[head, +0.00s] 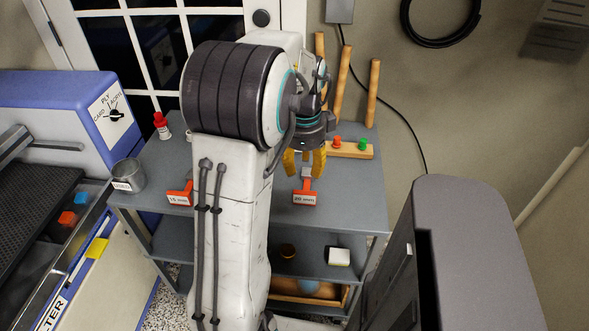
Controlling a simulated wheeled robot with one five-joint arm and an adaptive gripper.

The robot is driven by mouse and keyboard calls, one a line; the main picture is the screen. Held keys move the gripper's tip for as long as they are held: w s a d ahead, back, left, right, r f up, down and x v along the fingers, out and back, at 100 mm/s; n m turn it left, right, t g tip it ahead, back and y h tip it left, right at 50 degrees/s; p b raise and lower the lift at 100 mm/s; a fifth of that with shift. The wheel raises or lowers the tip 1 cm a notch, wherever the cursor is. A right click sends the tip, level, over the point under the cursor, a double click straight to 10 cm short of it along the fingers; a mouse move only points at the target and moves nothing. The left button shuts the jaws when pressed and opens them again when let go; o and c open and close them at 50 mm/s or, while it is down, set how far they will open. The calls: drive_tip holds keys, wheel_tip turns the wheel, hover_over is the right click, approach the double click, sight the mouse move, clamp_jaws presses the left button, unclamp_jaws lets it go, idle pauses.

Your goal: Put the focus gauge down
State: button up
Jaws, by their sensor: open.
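Two orange-red gauges stand on the grey shelf top (345,195) in the head view. One gauge, labelled "20 mm" (305,199), is at the front right and has a grey upper part. The other gauge, labelled "15 mm" (180,198), is to the left, partly hidden by my arm. My gripper (305,168), with yellow fingertips, is open and points down just above and behind the 20 mm gauge.
A metal cup (127,176) and a red-capped bottle (161,125) are on the left. A blue-and-white machine (60,95) flanks the left, a dark grey cabinet (480,230) the right.

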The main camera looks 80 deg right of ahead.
drive_tip(key=w+a+r+n+t, duration=0.1)
drive_tip(key=w+a+r+n, duration=0.1)
drive_tip(key=w+a+n, duration=0.8)
drive_tip(key=w+a+r+n, duration=0.3)
drive_tip(key=w+a+n, duration=0.45)
drive_tip(key=w, duration=0.45)
drive_tip(key=s+a+f+n+t, duration=0.1)
drive_tip(key=a+n+t, duration=0.1)
drive_tip(key=a+n, duration=1.6)
drive_tip(key=shift+a+f+y, duration=0.2)
drive_tip(key=shift+a+y, duration=0.2)
drive_tip(key=shift+a, duration=1.45)
drive_tip(key=shift+r, duration=0.1)
wheel_tip(320, 180, up, 5)
drive_tip(key=p, duration=0.4)
